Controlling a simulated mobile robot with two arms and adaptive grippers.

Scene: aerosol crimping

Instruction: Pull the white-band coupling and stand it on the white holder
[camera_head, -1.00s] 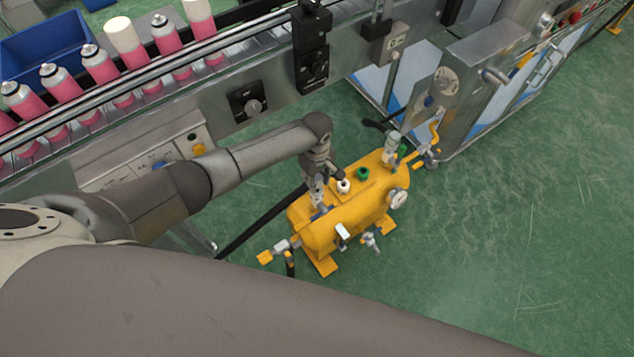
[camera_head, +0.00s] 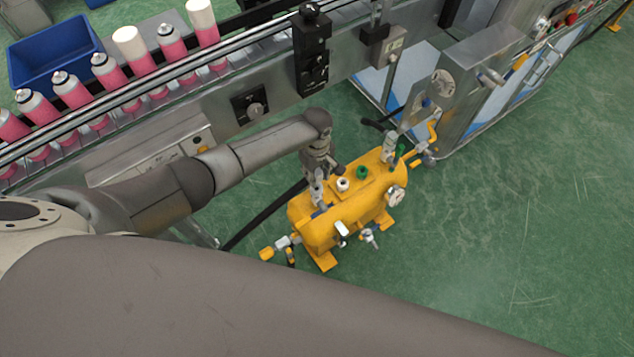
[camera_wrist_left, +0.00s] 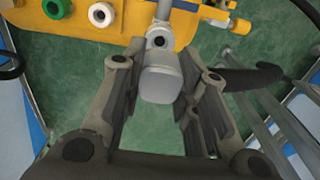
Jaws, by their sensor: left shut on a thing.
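The yellow tank (camera_head: 325,233) stands on the green floor. On its top are a white ring-shaped holder (camera_head: 343,185) and a green one (camera_head: 362,172); the white holder also shows in the left wrist view (camera_wrist_left: 101,14). My left gripper (camera_head: 318,190) is at the tank's left end, beside the white holder. In the left wrist view it (camera_wrist_left: 163,75) is shut on a pale grey cylindrical coupling (camera_wrist_left: 160,82), which lies between the fingers in line with a fitting on the tank. I cannot make out its white band or whether it still touches the fitting. My right gripper is not in view.
A hand wheel (camera_head: 397,196) and pipe fittings (camera_head: 370,238) stick out of the tank. A conveyor with several pink cans (camera_head: 72,90) and a blue bin (camera_head: 55,55) are behind. A steel machine (camera_head: 480,80) stands to the right. Floor is clear at lower right.

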